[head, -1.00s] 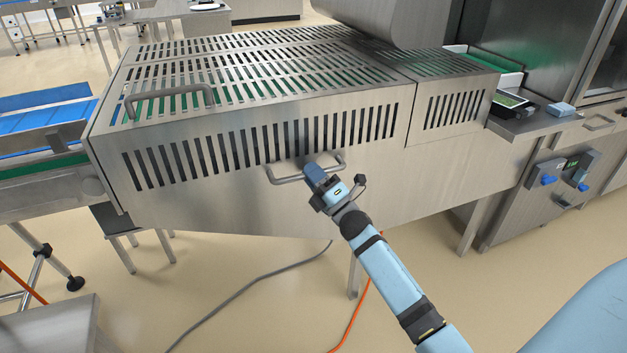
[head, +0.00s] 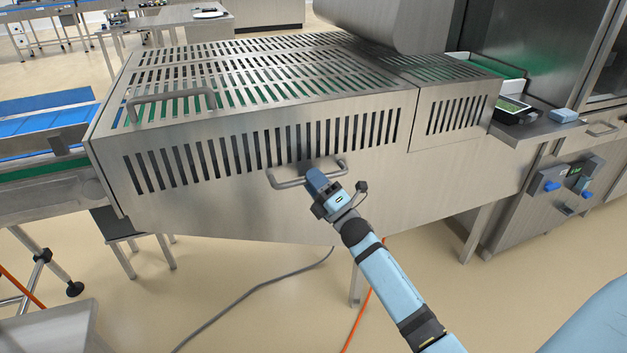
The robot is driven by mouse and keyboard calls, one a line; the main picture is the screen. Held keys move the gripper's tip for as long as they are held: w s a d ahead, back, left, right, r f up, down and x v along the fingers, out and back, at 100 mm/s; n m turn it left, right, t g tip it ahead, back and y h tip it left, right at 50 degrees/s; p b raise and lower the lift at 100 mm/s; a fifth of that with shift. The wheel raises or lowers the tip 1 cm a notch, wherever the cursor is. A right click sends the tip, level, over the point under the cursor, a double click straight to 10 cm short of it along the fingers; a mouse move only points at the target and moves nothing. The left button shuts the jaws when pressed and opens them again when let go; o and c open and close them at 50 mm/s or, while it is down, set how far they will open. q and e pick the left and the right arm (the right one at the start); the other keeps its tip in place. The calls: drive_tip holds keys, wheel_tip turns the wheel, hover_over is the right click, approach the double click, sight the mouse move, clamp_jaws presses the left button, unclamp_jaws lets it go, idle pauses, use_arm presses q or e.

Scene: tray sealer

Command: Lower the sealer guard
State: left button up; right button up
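The sealer guard (head: 230,190) is a slotted steel cover over the machine's conveyor, and it lies level and looks down. A bar handle (head: 288,183) sits on its front face, and another handle (head: 170,95) is on its top at the left. My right gripper (head: 315,178) is at the front handle, its fingertips overlapping the middle of the bar. The fingers show as one dark blue block, so I cannot see whether they close around the bar or only touch it. My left gripper is not in view.
A blue conveyor (head: 45,122) runs in at the left. A side shelf (head: 540,125) with a small screen (head: 512,108) sticks out at the right, above a panel with blue knobs (head: 552,186). Cables lie on the floor below the machine.

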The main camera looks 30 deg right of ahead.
drive_tip(key=shift+f, duration=0.15)
drive_tip(key=v, duration=1.3)
drive_tip(key=shift+s, duration=0.35)
drive_tip(key=shift+d, duration=0.1)
